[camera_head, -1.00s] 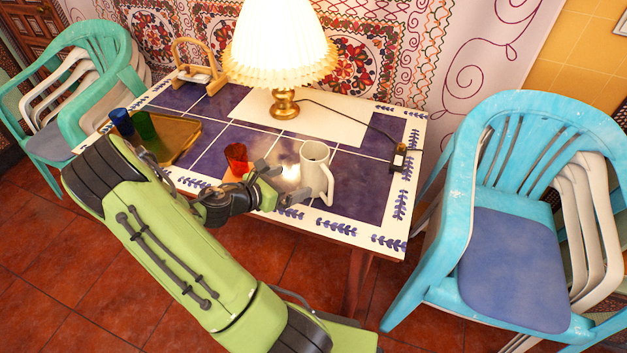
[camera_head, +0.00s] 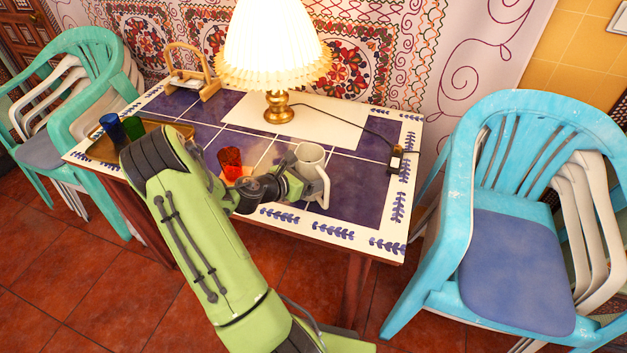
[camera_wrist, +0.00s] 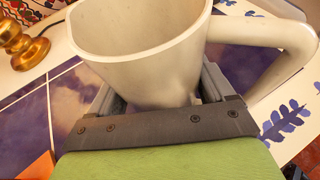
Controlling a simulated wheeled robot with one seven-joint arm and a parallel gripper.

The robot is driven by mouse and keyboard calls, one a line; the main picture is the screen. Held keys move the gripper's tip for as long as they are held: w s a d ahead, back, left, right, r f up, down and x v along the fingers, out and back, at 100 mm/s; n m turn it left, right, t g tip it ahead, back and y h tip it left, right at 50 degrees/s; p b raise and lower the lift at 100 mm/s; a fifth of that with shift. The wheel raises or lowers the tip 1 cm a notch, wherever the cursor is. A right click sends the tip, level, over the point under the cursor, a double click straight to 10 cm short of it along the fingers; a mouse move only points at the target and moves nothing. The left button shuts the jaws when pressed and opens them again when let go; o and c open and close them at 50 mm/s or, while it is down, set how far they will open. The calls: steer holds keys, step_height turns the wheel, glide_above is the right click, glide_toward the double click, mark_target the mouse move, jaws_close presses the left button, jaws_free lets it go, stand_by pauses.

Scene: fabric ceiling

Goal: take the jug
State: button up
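The pale grey jug (camera_head: 309,161) stands upright on the table, with its handle toward the right front. In the wrist view the jug (camera_wrist: 140,50) fills the upper middle, its handle (camera_wrist: 275,40) to the right. My gripper (camera_head: 292,180) is at the jug's near left side. In the wrist view the fingers of my gripper (camera_wrist: 160,98) are spread apart, one on each side of the jug's lower body. Any gap between fingers and jug is too small to judge firmly. The fingertips are hidden behind the jug.
A red cup (camera_head: 230,161) stands close left of my gripper. A lit lamp (camera_head: 279,108) is behind the jug, its cord running right. A tray (camera_head: 106,152) with blue and green cups is at left. A turquoise chair (camera_head: 460,200) stands right of the table (camera_head: 345,235).

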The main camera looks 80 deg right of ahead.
steer(key=c, duration=0.7)
steer(key=shift+c, duration=0.8)
steer(key=shift+r, duration=0.1)
